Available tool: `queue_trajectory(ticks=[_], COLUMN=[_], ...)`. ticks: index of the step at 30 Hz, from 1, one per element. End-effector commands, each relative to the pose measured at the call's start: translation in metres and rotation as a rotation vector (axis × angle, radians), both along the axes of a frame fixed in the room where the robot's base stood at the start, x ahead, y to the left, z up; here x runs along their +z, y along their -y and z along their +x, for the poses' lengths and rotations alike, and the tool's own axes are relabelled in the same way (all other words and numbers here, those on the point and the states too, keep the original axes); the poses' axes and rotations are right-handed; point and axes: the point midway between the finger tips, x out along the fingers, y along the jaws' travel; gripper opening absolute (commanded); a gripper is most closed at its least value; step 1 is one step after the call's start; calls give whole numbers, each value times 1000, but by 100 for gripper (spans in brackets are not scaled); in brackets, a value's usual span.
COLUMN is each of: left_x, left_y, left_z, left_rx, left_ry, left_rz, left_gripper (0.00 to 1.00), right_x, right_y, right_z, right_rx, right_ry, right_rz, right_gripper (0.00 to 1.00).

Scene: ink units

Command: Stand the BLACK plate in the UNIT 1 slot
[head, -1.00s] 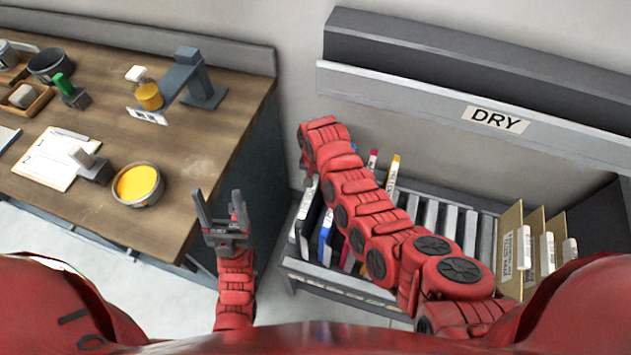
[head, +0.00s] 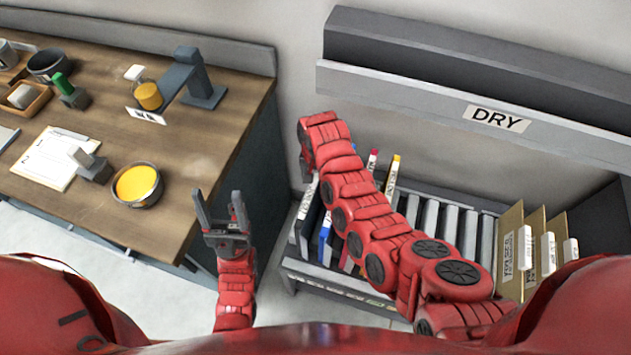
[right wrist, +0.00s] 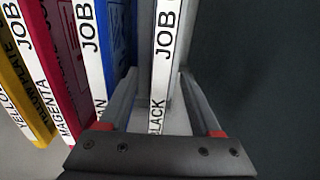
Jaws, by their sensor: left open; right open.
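The black plate (head: 311,216) stands at the left end of the rack in the head view, dark with a white spine label. In the right wrist view its label (right wrist: 166,55) reads JOB and, partly hidden, BLACK. My right gripper (right wrist: 158,82) is open, one finger on each side of this plate; whether they touch it I cannot tell. The head view shows my right arm over the rack, its fingers out of sight. My left gripper (head: 218,208) is open and empty beside the wooden bench's right edge. No UNIT 1 slot is in view.
Blue (right wrist: 117,35), magenta (right wrist: 66,75) and yellow (right wrist: 22,75) plates stand left of the black one in the right wrist view. Empty slots (head: 450,222) and brown folders (head: 510,250) fill the rack's right. The DRY shelf (head: 420,95) overhangs it. An ink bowl (head: 137,184) stands on the bench.

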Motion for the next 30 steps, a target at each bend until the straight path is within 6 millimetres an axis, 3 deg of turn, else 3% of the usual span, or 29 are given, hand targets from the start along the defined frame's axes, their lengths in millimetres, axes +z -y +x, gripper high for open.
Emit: queue_trajectory(ticks=[10, 12, 18, 24, 30], left_x=[-22, 5, 28, 33, 34], left_y=[0, 0, 0, 0, 0], left_z=[0, 0, 0, 0, 0], left_rx=[0, 0, 0, 0, 0], left_ry=[0, 0, 0, 0, 0], left_rz=[0, 0, 0, 0, 0], left_gripper=[65, 65, 65, 65, 65], right_x=[67, 99, 135, 152, 156], right_y=[-1, 1, 1, 0, -1], right_z=[1, 0, -1, -1, -1], right_rx=[-2, -4, -1, -2, 0], right_ry=[9, 0, -1, -1, -1], right_rz=[4, 4, 3, 3, 3], right_gripper=[65, 65, 65, 65, 65])
